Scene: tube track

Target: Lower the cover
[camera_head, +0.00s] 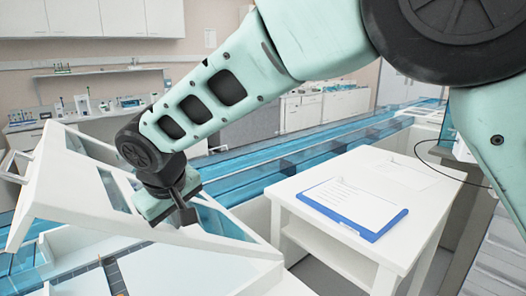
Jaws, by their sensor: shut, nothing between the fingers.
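The cover (82,196) is a white frame with clear window panels at the left of the head view. It is raised and tilted, with its left end high above the white machine body (62,243) and its lower edge sloping down to the right. A handle-like bar (14,166) shows at its left end. My gripper (187,219) is shut and empty, pointing down at the cover's upper side near its windows. The arm hides part of the cover, and I cannot tell whether the fingertips touch it.
A white side table (420,205) with a blue clipboard (350,207) stands at the right. A blue transparent tube track (290,150) runs behind the machine. Lab counters with bottles and equipment (85,105) line the back wall. A dark cable curves at the far right.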

